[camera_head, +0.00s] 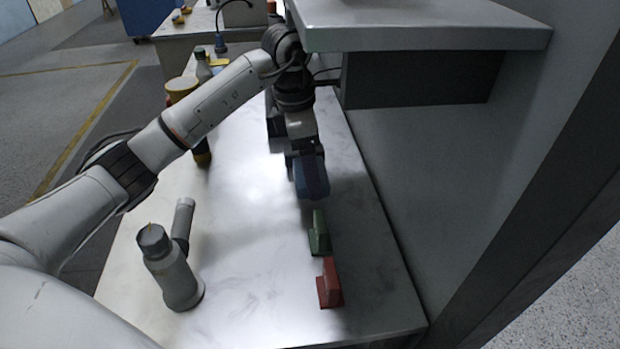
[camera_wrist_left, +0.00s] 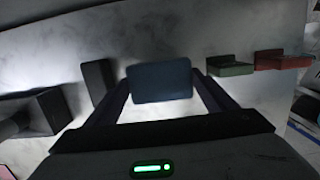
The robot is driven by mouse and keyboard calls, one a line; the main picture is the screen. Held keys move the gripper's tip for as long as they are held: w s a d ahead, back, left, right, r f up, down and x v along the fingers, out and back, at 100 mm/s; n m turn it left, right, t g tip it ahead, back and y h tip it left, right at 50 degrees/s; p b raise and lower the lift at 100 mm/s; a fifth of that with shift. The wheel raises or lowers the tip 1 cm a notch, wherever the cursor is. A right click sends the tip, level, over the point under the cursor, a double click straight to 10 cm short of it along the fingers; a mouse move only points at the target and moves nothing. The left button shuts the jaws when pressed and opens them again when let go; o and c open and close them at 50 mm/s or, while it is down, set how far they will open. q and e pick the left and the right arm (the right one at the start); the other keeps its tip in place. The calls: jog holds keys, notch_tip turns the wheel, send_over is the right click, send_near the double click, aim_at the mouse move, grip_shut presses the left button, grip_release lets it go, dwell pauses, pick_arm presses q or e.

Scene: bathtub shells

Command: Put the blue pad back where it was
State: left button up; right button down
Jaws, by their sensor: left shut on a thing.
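The blue pad (camera_head: 311,177) is held in my left gripper (camera_head: 308,165) over the right side of the pale tabletop. In the left wrist view the blue pad (camera_wrist_left: 160,81) sits between the two fingers of my left gripper (camera_wrist_left: 160,88). I cannot tell whether the pad touches the table. A green pad (camera_head: 319,234) and a red pad (camera_head: 329,284) stand in a row nearer to me, apart from the blue one. My right gripper is not seen.
A grey bottle (camera_head: 170,268) stands at the front left of the tabletop (camera_head: 237,235). A yellow-topped container (camera_head: 182,88) is farther back. A grey shelf (camera_head: 420,25) overhangs the table's right side. In the wrist view, a dark block (camera_wrist_left: 97,82) is left of the blue pad.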

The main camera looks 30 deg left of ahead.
pick_arm(q)
jog(key=shift+f, duration=2)
jog(key=shift+f, duration=0.25)
jog(key=o, duration=1)
jog(key=shift+r, duration=0.1)
jog(key=shift+s+a+r, duration=0.1)
jog(key=shift+a+r, duration=0.05)
jog(key=shift+r, duration=1.15)
jog(key=shift+s+a+r, duration=0.15)
jog(key=shift+r, duration=1.1)
jog(key=shift+s+a+r, duration=0.1)
jog(key=shift+a+r, duration=0.05)
jog(key=shift+r, duration=1.15)
